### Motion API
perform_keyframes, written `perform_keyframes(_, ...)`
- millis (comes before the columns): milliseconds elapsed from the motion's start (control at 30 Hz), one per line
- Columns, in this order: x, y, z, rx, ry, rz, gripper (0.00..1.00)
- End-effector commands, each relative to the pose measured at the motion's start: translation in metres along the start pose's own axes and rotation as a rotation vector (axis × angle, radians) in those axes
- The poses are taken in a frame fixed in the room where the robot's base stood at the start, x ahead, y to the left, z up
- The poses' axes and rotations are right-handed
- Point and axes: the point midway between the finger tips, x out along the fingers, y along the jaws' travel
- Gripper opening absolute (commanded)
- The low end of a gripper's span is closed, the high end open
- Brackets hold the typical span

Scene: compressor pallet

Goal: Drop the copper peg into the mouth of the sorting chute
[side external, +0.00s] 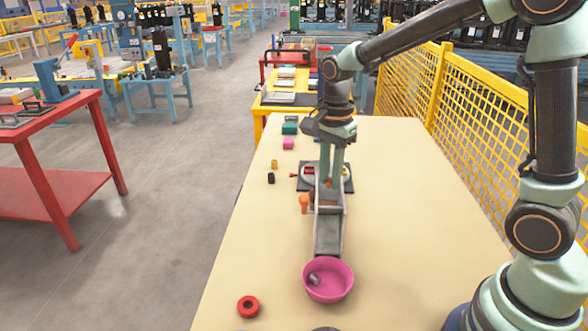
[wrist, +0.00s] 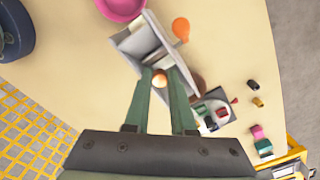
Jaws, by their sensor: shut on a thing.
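The copper peg (wrist: 159,79) is between the fingertips of my gripper (wrist: 160,75) in the wrist view, with its rounded end showing. My gripper (side external: 332,184) is shut on it and points down in the side view, where the peg is hard to make out. The grey sorting chute (side external: 327,236) slopes toward the front of the table. My fingertips appear over its upper end, close to the mouth; the exact height above it cannot be told. The chute also shows just beyond my fingertips in the wrist view (wrist: 138,42).
A pink bowl (side external: 328,290) with a grey piece inside sits at the chute's low end. An orange knob (side external: 304,204) stands left of the chute. A dark tray (side external: 346,184) with small parts lies behind. A red ring (side external: 248,307) lies front left. The table's right side is clear.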

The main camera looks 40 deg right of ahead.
Motion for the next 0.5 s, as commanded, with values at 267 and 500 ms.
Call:
perform_keyframes(267, -0.0003, 0.0000, 0.0000, 0.000, 0.000, 0.000, 0.50)
perform_keyframes(500, -0.0003, 0.0000, 0.0000, 0.000, 0.000, 0.000, 0.58)
